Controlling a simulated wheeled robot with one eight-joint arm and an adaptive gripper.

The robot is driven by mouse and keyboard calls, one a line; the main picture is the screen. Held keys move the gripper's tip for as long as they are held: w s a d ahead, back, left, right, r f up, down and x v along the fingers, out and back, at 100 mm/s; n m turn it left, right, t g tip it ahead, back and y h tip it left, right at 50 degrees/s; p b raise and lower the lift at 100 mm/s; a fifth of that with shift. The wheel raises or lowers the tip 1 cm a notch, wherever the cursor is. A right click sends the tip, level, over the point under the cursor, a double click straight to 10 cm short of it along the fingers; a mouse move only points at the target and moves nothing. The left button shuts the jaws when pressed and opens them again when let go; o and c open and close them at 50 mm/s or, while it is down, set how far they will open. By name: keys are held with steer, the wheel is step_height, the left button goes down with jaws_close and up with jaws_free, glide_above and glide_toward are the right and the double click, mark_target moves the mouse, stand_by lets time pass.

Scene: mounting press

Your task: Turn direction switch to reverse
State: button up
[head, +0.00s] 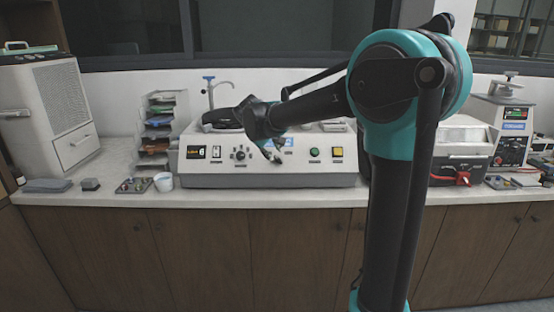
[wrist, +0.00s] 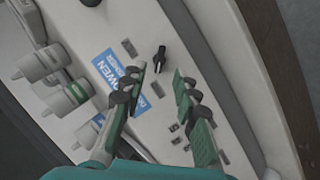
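The white machine (head: 215,175) stands on the counter with a control panel on its front. In the wrist view a small black pointer switch (wrist: 159,59) sticks out of the panel beside the blue label (wrist: 107,72). It looks like the direction switch; its markings are too small to read. My gripper (head: 273,155) is in front of the panel, just below the blue label in the head view, and hides that spot. In the wrist view my gripper (wrist: 160,78) is open and empty, with the switch just beyond and between the fingertips. I cannot tell any contact.
A white cup (head: 163,182) stands left of the machine. A grey case with a red lead (head: 463,178) is at the right.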

mark_target(278, 159)
steer(key=x, duration=0.6)
steer(key=shift+d+f, duration=0.1)
jaws_close()
